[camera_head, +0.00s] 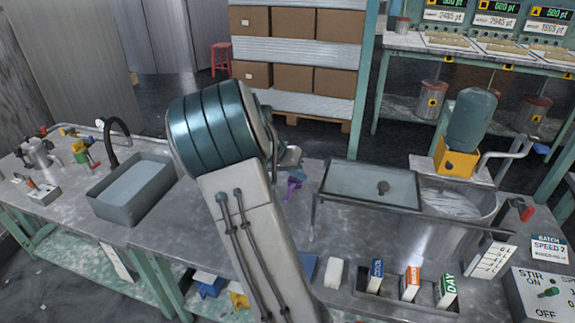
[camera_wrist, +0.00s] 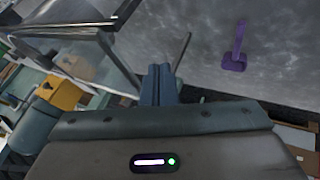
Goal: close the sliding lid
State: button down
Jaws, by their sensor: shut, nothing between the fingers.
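The sliding lid (camera_head: 350,180) is a flat grey-green panel with a dark knob (camera_head: 383,187), on a raised rail frame. It sits left of a large metal vat (camera_head: 460,232), whose mouth shows uncovered at the right with pale contents inside. My gripper (camera_wrist: 160,84) is shut and empty in the wrist view, over the grey bench. In the head view my arm hides most of it, left of the lid and apart from it. The wrist view shows what looks like the lid's frame (camera_wrist: 75,40) at the upper left.
A purple tool (camera_head: 295,187) lies on the bench left of the lid, and also shows in the wrist view (camera_wrist: 236,58). A yellow-based tank (camera_head: 456,160) stands behind the vat. Small cartons (camera_head: 410,282) stand in front. A sink (camera_head: 135,190) is at the left.

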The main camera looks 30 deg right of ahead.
jog(key=shift+s+d+f, duration=0.1)
jog(key=shift+s+d, duration=1.25)
jog(key=shift+s, duration=0.15)
